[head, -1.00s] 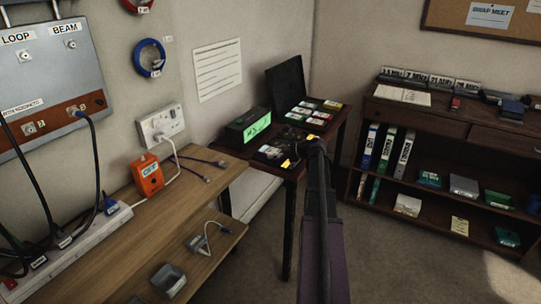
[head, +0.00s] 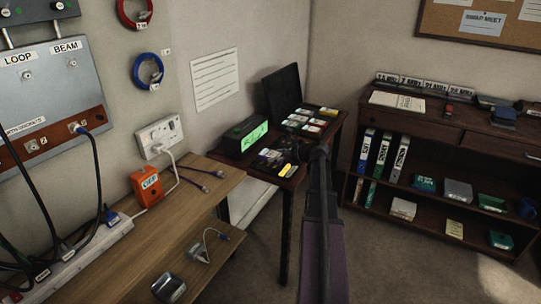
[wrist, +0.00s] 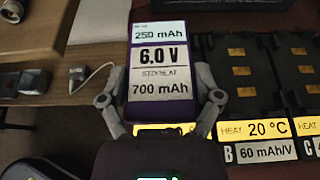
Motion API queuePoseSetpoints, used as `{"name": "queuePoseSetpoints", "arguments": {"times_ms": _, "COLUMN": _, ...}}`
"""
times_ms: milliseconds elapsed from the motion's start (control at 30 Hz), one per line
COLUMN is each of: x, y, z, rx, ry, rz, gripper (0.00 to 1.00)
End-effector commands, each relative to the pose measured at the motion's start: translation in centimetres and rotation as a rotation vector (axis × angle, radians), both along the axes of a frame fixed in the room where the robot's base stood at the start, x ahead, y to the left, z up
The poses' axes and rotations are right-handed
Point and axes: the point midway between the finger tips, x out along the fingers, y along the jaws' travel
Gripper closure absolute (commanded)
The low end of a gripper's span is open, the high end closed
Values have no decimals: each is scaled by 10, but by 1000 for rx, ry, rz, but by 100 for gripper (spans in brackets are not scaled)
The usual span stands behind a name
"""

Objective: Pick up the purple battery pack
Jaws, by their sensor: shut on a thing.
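The purple battery pack (wrist: 160,61) stands out in the middle of the wrist view, with white and grey labels reading 250 mAh, 6.0 V and 700 mAh. My gripper (wrist: 160,103) is shut on it, one finger on each side near its lower end. In the head view my gripper (head: 320,153) is at the far end of my arm, over the dark corner table (head: 287,205). The pack cannot be made out clearly there. I cannot tell how far it is above the table.
Black charger bays (wrist: 245,75) with yellow contacts lie right of the pack. A green-lit display box (head: 245,137), an open black case (head: 283,90) and several small packs share the table. A wooden bench (head: 185,215) is left, a shelf (head: 440,180) right.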

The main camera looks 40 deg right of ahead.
Motion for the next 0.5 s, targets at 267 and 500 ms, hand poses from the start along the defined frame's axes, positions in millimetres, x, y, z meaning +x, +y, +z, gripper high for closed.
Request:
{"name": "queuePoseSetpoints", "arguments": {"times_ms": 267, "x": -70, "y": 4, "z": 7, "rx": 0, "ry": -1, "rz": -3, "gripper": 75}}
{"name": "queuePoseSetpoints", "arguments": {"times_ms": 500, "x": -112, "y": 4, "z": 10, "rx": 2, "ry": -1, "rz": -3, "gripper": 75}}
